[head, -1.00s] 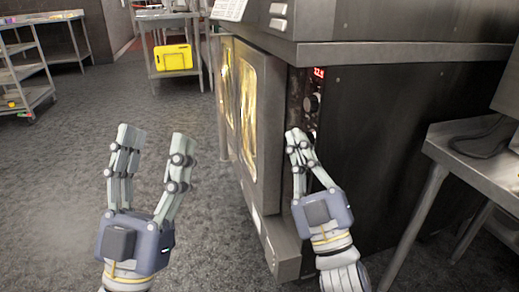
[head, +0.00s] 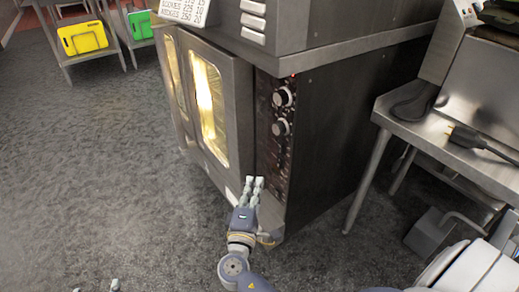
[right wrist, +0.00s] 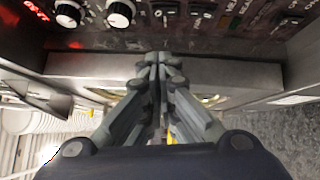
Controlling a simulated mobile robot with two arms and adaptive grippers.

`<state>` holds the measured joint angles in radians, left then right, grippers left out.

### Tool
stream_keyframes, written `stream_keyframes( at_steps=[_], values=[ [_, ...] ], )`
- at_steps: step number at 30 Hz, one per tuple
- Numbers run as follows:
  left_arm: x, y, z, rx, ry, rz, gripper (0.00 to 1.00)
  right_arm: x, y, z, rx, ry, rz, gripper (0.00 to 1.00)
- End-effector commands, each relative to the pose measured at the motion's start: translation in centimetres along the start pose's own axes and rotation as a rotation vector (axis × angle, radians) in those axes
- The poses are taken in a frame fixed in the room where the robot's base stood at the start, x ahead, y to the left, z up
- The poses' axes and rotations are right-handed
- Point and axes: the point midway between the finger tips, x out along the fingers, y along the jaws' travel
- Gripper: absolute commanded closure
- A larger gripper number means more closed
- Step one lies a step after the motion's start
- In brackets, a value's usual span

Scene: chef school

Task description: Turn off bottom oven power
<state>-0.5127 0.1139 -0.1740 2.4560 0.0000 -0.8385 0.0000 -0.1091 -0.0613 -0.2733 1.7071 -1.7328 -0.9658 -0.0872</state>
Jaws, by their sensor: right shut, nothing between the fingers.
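The bottom oven (head: 335,125) stands at center in the head view, with its glass doors (head: 208,105) shut and glowing yellow inside. Its narrow control panel (head: 268,150) has two round knobs, an upper one (head: 282,97) and a lower one (head: 280,128), and a small red light at the top. The right wrist view shows the panel (right wrist: 205,42) with the knobs, a red display (right wrist: 36,10) and several small switches (right wrist: 232,12). My right gripper (head: 254,181) is shut and empty, in front of the panel's lower end. My left gripper (head: 97,286) shows only its separated fingertips at the bottom edge.
A steel table (head: 385,112) with a black plug and cable (head: 470,140) stands right of the oven. The grey floor (head: 90,170) at left is clear.

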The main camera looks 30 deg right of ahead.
Motion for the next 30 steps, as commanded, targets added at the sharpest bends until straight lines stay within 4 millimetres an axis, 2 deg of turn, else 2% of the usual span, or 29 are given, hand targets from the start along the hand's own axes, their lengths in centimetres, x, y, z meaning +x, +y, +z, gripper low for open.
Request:
stream_keyframes(
  at_steps=[7,11,14,25,30],
  values=[
    [0.0,0.0,0.0,0.0,0.003,0.0,0.45,0.1,0.0,0.0,0.002,0.001,0.0,1.0],
    [0.1,0.0,-0.2,0.0,0.012,0.0,0.45,0.9,0.0,0.0,0.003,0.0,0.001,1.0],
    [0.1,0.1,-0.5,0.001,0.028,0.001,0.45,2.3,0.0,-0.1,0.003,0.0,0.002,1.0],
    [0.3,0.4,-3.4,0.001,0.167,0.009,0.45,10.1,0.0,-0.1,0.003,0.0,0.001,1.0],
    [0.3,0.4,-3.3,0.001,0.156,0.009,0.45,11.9,0.0,1.8,0.002,0.001,0.0,1.0]
  ],
)
